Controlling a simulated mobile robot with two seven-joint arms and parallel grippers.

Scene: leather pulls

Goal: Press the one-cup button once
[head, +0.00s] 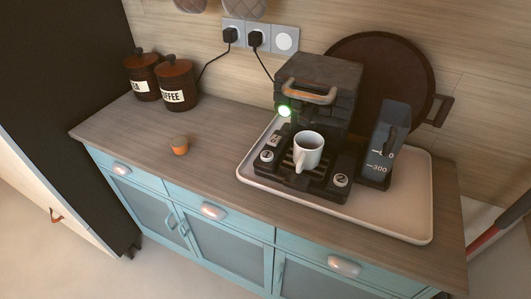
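A dark coffee machine (315,95) with an orange-brown handle (309,93) stands on a pale tray (400,222). A round button (341,180) sits on the front-right, apparently marked 2. The markings are too small to tell which is the one-cup button. Neither of my grippers is in view.
A water tank (384,150) stands right of the machine, and a round dark tray (400,70) leans behind. Two canisters (176,85) stand at the counter's back left.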

